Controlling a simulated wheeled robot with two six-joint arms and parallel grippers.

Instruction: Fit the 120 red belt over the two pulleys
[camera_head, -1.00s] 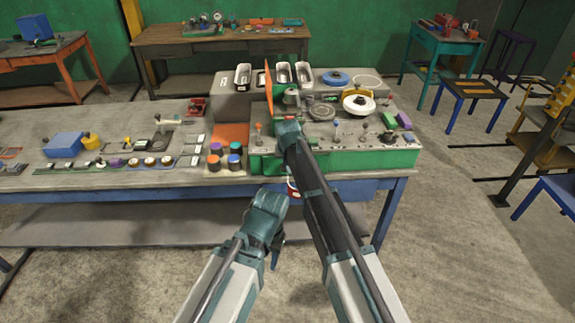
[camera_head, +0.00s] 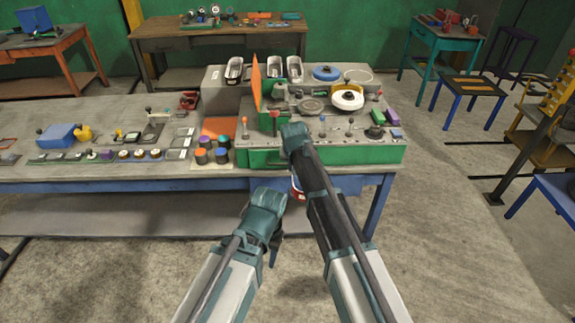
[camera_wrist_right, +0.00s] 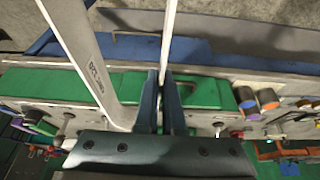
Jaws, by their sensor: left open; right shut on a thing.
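My right gripper (camera_head: 292,130) is over the front of the green machine (camera_head: 270,156). In the right wrist view its fingers (camera_wrist_right: 162,73) are shut on a thin pale strip, apparently the edge of the belt (camera_wrist_right: 88,55). The belt's broad grey face reads "120" and reaches past the table edge. In the head view a red and white piece (camera_head: 297,188), probably the belt, hangs beside my right forearm. My left gripper (camera_head: 275,248) is open and low in front of the table. A grey disc (camera_head: 312,105) and a white wheel (camera_head: 347,98) sit on the machine; I cannot tell which are the pulleys.
An orange panel (camera_head: 256,82) stands upright on the machine's left. Levers with coloured knobs line its front. Four-colour round pots (camera_head: 211,154) and small parts crowd the table to the left. A back shelf holds trays (camera_head: 275,68) and a blue spool (camera_head: 327,73). The floor in front is clear.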

